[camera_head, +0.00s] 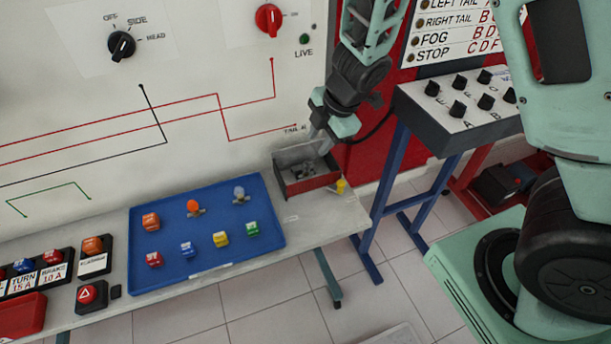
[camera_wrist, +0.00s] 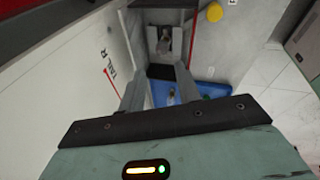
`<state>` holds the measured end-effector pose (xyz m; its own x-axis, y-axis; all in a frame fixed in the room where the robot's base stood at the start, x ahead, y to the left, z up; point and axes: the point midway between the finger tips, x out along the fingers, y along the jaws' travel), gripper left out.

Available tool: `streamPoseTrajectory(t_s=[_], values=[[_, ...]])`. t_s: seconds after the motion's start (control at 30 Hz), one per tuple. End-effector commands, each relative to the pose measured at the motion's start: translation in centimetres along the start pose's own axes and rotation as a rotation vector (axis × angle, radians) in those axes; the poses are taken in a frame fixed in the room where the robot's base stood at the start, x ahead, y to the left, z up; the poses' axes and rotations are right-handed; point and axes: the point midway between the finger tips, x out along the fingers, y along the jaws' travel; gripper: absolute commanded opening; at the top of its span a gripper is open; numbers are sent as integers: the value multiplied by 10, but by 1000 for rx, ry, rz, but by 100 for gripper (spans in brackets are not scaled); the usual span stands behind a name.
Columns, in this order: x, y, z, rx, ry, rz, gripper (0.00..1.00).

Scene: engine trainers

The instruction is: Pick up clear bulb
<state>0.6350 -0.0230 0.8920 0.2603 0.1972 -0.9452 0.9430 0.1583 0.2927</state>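The clear bulb (camera_head: 239,192) sits on the blue tray (camera_head: 188,278), near its back right corner, with a pale glass top and a metal base. My gripper (camera_head: 318,139) is in the air near the white panel, above the open box and to the right of the bulb, not touching the bulb. In the wrist view the two grey fingers of my gripper (camera_wrist: 160,82) stand apart. Part of the blue tray (camera_wrist: 212,89) shows between and beside them. A small pale shape lies on it there, too small to identify.
An orange bulb (camera_head: 194,206) stands left of the clear bulb, with several coloured fuses on the tray. A red-fronted box (camera_head: 308,184) with a grey fitting inside stands right of the tray, a yellow knob (camera_head: 341,185) at its corner. The white panel (camera_head: 240,100) rises behind.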

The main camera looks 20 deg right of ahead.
Motion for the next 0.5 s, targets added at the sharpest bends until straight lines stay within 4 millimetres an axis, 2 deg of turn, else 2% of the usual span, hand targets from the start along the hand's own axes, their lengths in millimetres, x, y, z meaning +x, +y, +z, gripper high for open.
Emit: streamPoseTrajectory(t_s=[0.03,0.1,0.2,0.37,0.5], values=[[17,-2,1,0,-1,-2,33],[29,-2,0,0,0,-2,33],[40,-1,0,1,0,0,33],[48,-1,0,0,0,0,33],[65,-3,-1,0,-1,-1,33]])
